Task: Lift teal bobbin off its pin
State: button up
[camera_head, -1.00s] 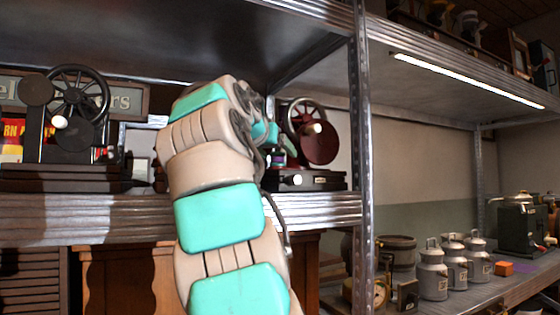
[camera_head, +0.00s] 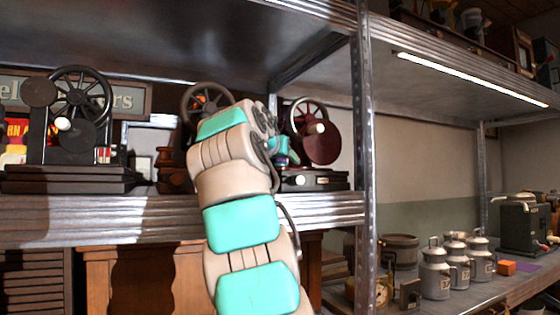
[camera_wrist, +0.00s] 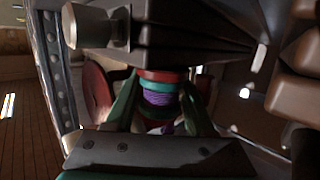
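In the wrist view, a banded stack (camera_wrist: 160,98) shows red, teal and purple bands. The teal bands seem to belong to the teal bobbin (camera_wrist: 158,87), but where it ends in the stack is hard to tell. My gripper (camera_wrist: 160,93) has its two dark green fingers apart, one on each side of the stack. Whether they touch it is unclear. The pin is hidden.
A black wheeled machine (camera_head: 75,125) stands on the left of the same shelf (camera_head: 60,222), with another wheeled machine (camera_head: 195,100) behind my arm. A metal upright (camera_head: 362,160) is close on the right. Milk cans (camera_head: 435,275) stand on the lower right shelf.

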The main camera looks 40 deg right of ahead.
grip_shut()
dwell(0.4)
jog(key=shift+r+p, duration=0.95)
jog(key=shift+p, duration=0.05)
jog(key=f+b+v, duration=0.1)
jog(key=b+v, duration=0.1)
jog(key=v, duration=0.7)
jog(key=f+b+v, duration=0.2)
jog(key=v, duration=0.6)
jog(key=shift+s+a+f+b, duration=0.25)
jog(key=shift+a+f+b, duration=0.15)
jog(key=shift+a, duration=0.25)
jog(key=shift+r, duration=0.2)
jog(key=shift+r+p, duration=1.45)
jog(key=shift+p, duration=0.15)
